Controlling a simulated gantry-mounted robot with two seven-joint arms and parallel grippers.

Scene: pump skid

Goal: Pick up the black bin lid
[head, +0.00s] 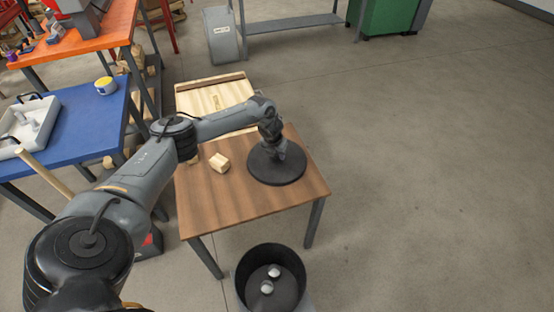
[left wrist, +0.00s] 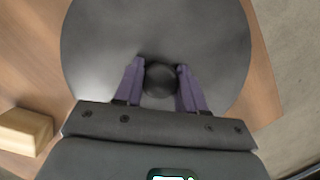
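The black bin lid (head: 264,172) is a round dark disc lying on the wooden table (head: 215,200), towards its right side. In the left wrist view the lid (left wrist: 150,28) fills the upper middle, with a round black knob (left wrist: 160,79) at its centre. My left gripper (head: 278,150) is over the lid from above. In the left wrist view its two purple fingers (left wrist: 159,84) stand on either side of the knob. A small gap seems to show beside the knob, so the fingers look open around it. My right gripper is in neither view.
A black bin (head: 270,278) with two pale items inside stands on the floor in front of the table. A wooden block (head: 219,163) lies on the table left of the lid. A blue table (head: 75,125) stands at the left. The floor at the right is clear.

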